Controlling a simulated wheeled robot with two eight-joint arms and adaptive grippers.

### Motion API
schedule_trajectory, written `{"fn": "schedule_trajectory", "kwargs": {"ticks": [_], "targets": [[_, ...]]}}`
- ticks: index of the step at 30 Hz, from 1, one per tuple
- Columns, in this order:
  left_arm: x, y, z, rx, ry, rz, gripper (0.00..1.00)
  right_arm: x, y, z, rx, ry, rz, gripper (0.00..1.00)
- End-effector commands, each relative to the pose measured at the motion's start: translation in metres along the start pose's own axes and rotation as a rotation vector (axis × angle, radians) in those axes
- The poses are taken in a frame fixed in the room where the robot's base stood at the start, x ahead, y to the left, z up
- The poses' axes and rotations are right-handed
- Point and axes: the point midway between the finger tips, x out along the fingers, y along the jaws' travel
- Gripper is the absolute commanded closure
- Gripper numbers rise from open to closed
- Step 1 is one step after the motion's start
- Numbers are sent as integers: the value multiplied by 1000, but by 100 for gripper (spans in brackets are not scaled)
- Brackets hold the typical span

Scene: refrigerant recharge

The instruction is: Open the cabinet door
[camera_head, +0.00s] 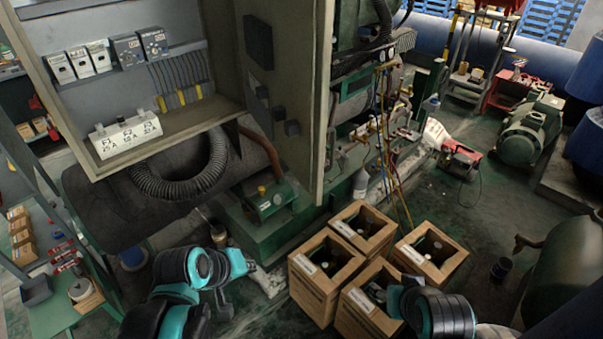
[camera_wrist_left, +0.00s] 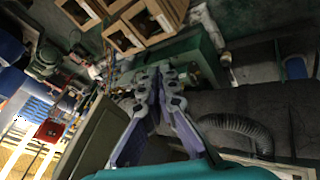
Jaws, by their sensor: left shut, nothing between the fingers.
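The grey cabinet (camera_head: 145,152) is at the upper left of the head view, its front uncovered. It holds switches, a row of breakers and a white fuse block (camera_head: 125,137). Its door (camera_head: 292,120) stands open at the right side, with dark fittings on its face. A grey-green panel, which looks like the door, shows in the left wrist view (camera_wrist_left: 98,140). My left gripper (camera_head: 268,281) is low in front of the cabinet, apart from the door; in the wrist view its fingers (camera_wrist_left: 158,80) are together and empty. My right arm is at the lower right; its fingers cannot be made out.
Several open wooden boxes (camera_head: 326,268) stand on the floor between my arms. A black corrugated hose (camera_head: 185,185) hangs below the cabinet. A green shelf (camera_head: 50,310) is at the left. A green tank (camera_head: 565,270) is at the right.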

Motion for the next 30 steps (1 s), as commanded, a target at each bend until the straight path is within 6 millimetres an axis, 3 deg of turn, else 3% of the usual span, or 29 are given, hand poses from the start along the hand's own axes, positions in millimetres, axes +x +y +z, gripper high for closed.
{"fn": "schedule_trajectory", "kwargs": {"ticks": [8, 14, 22, 30], "targets": [[14, 23, -17, -282, -81, 101, 100, 0, 0, 0, 0, 0, 0, 42], [29, 48, -42, -606, -199, 221, 100, -1, 0, 0, 0, 0, 0, 42], [52, 79, -104, -1198, -516, 460, 100, -1, 0, -1, 0, 0, 0, 42], [56, 70, -158, -1603, -909, 654, 100, -2, 0, -1, 0, 0, 0, 42]]}}
